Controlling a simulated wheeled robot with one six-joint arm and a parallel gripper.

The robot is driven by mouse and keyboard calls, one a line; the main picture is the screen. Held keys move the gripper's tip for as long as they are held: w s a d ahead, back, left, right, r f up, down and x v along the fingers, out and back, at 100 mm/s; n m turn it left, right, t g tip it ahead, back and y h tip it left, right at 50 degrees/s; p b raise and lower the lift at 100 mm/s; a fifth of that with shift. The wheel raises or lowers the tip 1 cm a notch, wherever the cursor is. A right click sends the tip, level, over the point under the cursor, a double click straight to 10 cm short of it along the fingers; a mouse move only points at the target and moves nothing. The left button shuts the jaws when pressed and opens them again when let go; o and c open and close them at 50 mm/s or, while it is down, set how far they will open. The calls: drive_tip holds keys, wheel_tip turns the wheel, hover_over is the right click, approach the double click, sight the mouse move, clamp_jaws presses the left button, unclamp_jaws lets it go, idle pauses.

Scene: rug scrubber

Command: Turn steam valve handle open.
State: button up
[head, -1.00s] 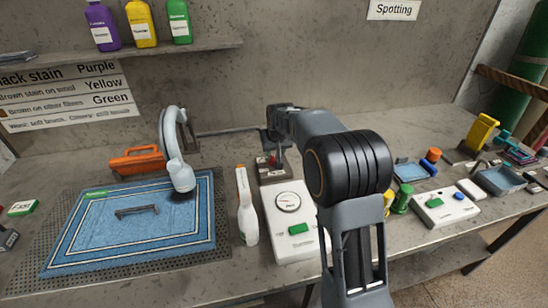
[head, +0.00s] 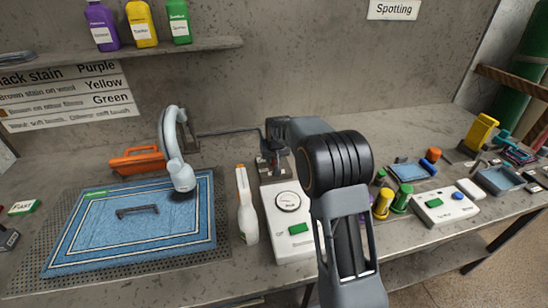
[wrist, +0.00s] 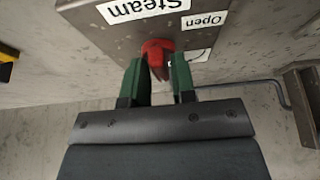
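The red steam valve handle (wrist: 157,52) sits on a grey plate (wrist: 120,38) with "Steam" and "Open" labels, inverted in the wrist view. My gripper (wrist: 158,68) points at it with two green fingers apart. The handle lies between and just beyond the fingertips; a gap shows between the fingers, and I see no firm grip. In the head view the valve box (head: 274,174) stands behind the white gauge unit, with my gripper (head: 270,158) at it; the handle is mostly hidden there.
A white gauge unit (head: 290,238) and a white spray bottle (head: 246,208) stand close in front. A blue rug (head: 180,228) with a pale curved tool head (head: 180,172) lies to the left. Yellow and green spools (head: 383,204) stand right of my arm. The wall is close behind.

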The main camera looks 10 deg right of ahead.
clamp_jaws()
drive_tip(key=shift+f+n, duration=0.1)
drive_tip(key=shift+n, duration=0.3)
drive_tip(key=shift+d+f+n+y+b, duration=0.15)
drive_tip(key=shift+n+y+b, duration=0.45)
drive_tip(key=shift+n, duration=0.4)
drive_tip(key=n+y+b, duration=0.1)
drive_tip(key=n, duration=0.1)
drive_tip(key=n+g+b, duration=0.1)
drive_tip(key=n, duration=0.2)
drive_tip(key=shift+d+n+y, duration=0.1)
drive_tip(key=shift+n+y, duration=0.2)
drive_tip(key=shift+y, duration=0.1)
drive_tip(key=n+g, duration=0.1)
drive_tip(key=n, duration=0.1)
drive_tip(key=n+y, duration=0.1)
drive_tip(key=n, duration=0.1)
drive_tip(key=shift+w+n+g, duration=0.1)
drive_tip(key=shift+n+g, duration=0.2)
drive_tip(key=shift+g, duration=0.1)
drive_tip(key=n+g+p, duration=0.1)
drive_tip(key=n, duration=0.2)
drive_tip(key=shift+w+n+p, duration=0.1)
drive_tip(key=shift+n+p, duration=0.2)
drive_tip(key=shift+n+g, duration=0.4)
drive_tip(key=shift+n, duration=0.1)
drive_tip(key=shift+n+p, duration=0.3)
